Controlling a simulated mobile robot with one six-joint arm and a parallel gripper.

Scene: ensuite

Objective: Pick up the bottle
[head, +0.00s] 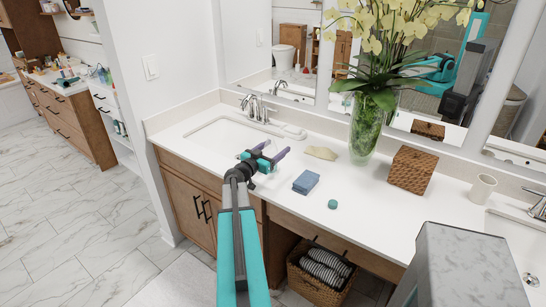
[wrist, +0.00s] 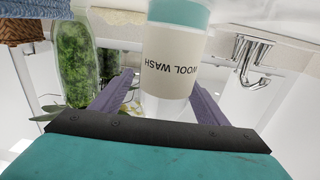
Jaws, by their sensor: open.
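A bottle (wrist: 172,55) with a cream label reading "WOOL WASH" and a teal band shows in the wrist view. That view is upside down, with the counter at the top. My gripper (wrist: 161,84) is open, with one purple finger on each side of the lower part of the bottle's image. The right finger looks closer to it than the left; I cannot tell whether either touches. In the head view my gripper (head: 273,151) is over the counter (head: 270,190), right of the left sink. I cannot make out the bottle in that view.
Behind and right of my gripper stand a glass vase with orchids (head: 367,130), a wicker box (head: 411,171) and a mug (head: 481,188). A cloth (head: 321,153), a blue block (head: 306,182) and a teal lump (head: 333,204) lie nearer. A faucet (head: 255,106) and mirror are behind.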

